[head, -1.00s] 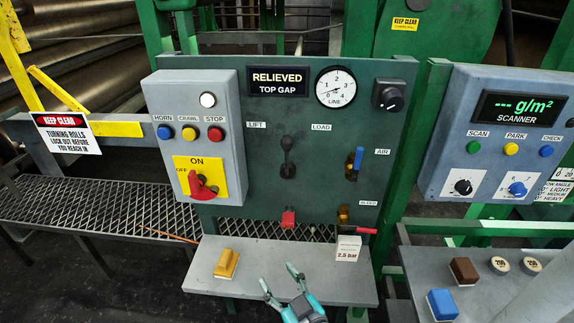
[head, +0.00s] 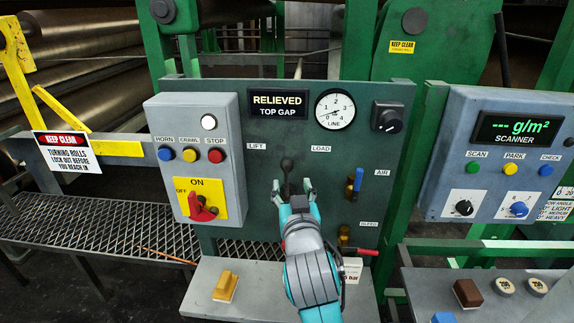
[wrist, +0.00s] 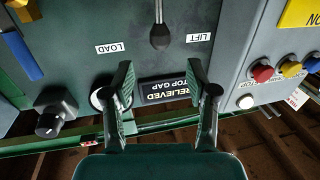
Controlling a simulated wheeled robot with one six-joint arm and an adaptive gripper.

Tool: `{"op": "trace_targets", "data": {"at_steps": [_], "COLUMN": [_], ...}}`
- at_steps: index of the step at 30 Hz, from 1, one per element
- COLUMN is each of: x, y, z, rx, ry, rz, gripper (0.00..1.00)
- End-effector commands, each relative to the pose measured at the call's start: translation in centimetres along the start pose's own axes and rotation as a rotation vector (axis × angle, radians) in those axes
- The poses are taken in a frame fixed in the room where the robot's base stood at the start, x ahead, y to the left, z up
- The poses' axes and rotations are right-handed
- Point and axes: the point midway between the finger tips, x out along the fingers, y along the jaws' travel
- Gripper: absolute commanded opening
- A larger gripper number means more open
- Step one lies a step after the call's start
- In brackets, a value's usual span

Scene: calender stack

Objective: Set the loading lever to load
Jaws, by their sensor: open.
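The loading lever (head: 287,164) is a dark lever with a round knob on the green panel. It stands about upright between the LIFT label (head: 256,146) and the LOAD label (head: 320,149). My gripper (head: 292,185) is open in front of the panel, its fingers at either side of the lever's lower part in the head view. In the wrist view, which is upside down, the lever knob (wrist: 160,38) lies beyond my open fingertips (wrist: 162,82), in line with the gap. I see no contact. The display (head: 278,106) reads RELIEVED, TOP GAP.
Left of the lever is a grey box with buttons and a red switch (head: 202,208). Right of it are a blue-handled AIR valve (head: 355,182) and a brass valve with a red handle (head: 362,250). A shelf (head: 205,275) with a yellow block (head: 226,286) lies below.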

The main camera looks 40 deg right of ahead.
Motion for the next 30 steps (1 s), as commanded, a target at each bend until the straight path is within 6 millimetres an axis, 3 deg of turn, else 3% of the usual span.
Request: {"op": "trace_targets", "data": {"at_steps": [18, 30], "x": [9.2, 10.4], "y": [0.0, 0.0], "z": [0.0, 0.0], "rx": [-0.001, -0.001], "ry": [0.001, 0.001], "rz": [-0.001, -0.001], "gripper": [0.58, 0.58]}}
